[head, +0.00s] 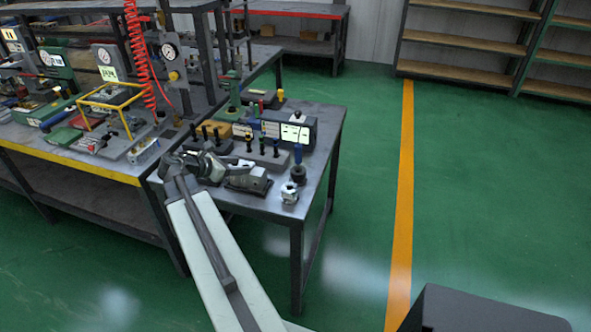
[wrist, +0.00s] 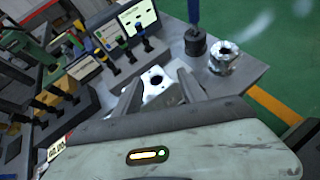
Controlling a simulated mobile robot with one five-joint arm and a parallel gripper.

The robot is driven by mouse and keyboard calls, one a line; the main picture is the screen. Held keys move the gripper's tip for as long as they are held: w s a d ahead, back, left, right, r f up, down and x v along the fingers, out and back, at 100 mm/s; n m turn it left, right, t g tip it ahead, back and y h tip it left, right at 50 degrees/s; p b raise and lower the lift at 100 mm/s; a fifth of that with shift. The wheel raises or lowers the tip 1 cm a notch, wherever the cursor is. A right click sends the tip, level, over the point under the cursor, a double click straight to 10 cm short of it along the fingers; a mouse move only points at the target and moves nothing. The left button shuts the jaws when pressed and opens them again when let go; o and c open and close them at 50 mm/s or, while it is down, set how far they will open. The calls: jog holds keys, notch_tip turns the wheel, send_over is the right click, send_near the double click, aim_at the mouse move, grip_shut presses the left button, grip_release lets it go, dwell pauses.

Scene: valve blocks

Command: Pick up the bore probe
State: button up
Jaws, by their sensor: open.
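A probe-like tool with a blue handle (head: 298,154) stands upright in a round dark holder (head: 298,174) near the right edge of the small table. In the wrist view its blue shaft (wrist: 194,14) rises from the dark holder (wrist: 195,42) beyond my right finger. I take it for the bore probe, though similar handled tools stand in a rack (head: 262,157). My gripper (head: 208,163) is above the table's front left part. In the wrist view my gripper (wrist: 160,86) is open, apart from the blue tool. A metal block with a dark bore (wrist: 154,82) shows between its fingers.
A silvery metal fitting (head: 289,193) sits at the table's front right corner, close to the holder. Display boxes (head: 296,130) stand behind the rack. A larger bench with gauges (head: 108,60) is at the left. Green floor right of the table is open.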

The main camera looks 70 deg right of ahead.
aim_at(297, 160)
jog(key=s+d+g, duration=0.1)
jog(key=s+d, duration=0.2)
jog(key=s, duration=0.2)
jog(key=s+d+m+g+b, duration=0.1)
jog(key=s+d, duration=0.2)
jog(key=s, duration=0.1)
jog(key=s+d+g+b, duration=0.1)
jog(key=s+d, duration=0.2)
jog(key=s, duration=0.2)
jog(key=shift+s+d+f+m+g, duration=0.2)
jog(key=shift+s+m+g, duration=0.1)
jog(key=shift+m, duration=0.1)
jog(key=shift+b+x, duration=0.55)
jog(key=shift+x, duration=0.4)
jog(key=shift+y, duration=0.3)
jog(key=b+x, duration=0.1)
jog(key=x, duration=0.1)
jog(key=b+x, duration=0.1)
jog(key=x, duration=0.2)
jog(key=shift+w+d+f, duration=0.15)
jog(key=shift+w+d, duration=0.1)
jog(key=shift+d, duration=0.15)
jog(key=shift+s+d, duration=0.15)
grip_shut()
